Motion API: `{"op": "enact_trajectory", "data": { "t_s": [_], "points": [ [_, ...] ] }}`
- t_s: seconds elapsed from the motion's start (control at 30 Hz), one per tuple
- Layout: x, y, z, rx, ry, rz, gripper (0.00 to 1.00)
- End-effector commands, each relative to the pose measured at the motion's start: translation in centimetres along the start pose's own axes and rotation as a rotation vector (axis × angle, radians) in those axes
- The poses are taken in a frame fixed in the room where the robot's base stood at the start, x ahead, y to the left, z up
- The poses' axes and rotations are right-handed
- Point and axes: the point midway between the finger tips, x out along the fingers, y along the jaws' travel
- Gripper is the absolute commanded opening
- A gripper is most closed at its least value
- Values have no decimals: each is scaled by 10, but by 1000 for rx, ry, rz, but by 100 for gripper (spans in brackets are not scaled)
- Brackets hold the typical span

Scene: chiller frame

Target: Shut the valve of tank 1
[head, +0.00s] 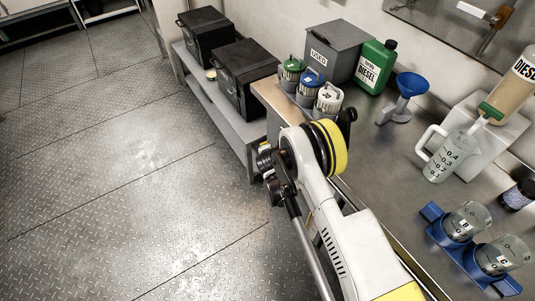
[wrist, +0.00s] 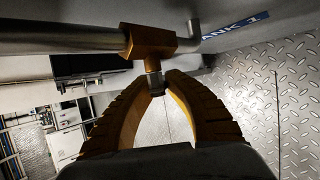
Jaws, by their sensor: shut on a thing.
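In the wrist view, a brass valve body (wrist: 150,42) sits on a grey metal pipe (wrist: 60,37) that comes in from the left. A blue label (wrist: 236,27), partly cut off and reading "ANK 1", is on the surface at upper right. In the head view, I cannot make out the valve or my fingertips.
In the head view, a counter (head: 392,150) holds a green diesel can (head: 375,68), a blue funnel (head: 411,84), a measuring jug (head: 447,158) and a blue holder (head: 433,212) with glass beakers. Black boxes (head: 248,73) stand on a low shelf. Metal floor (head: 110,170) is clear at left.

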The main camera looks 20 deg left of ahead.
Motion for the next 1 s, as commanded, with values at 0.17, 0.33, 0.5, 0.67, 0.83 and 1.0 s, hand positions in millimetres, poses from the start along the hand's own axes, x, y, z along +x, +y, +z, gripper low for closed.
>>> {"op": "enact_trajectory", "data": {
  "t_s": [0.17,0.33,0.5,0.67,0.83,1.0],
  "points": [
    [-1,1,1,15,0,39,0],
    [-2,2,1,20,0,51,0],
    [-2,2,1,20,0,52,0],
    [-2,2,1,20,0,51,21],
    [-2,1,1,20,0,50,39],
    [-2,1,1,20,0,49,39]
  ]
}}
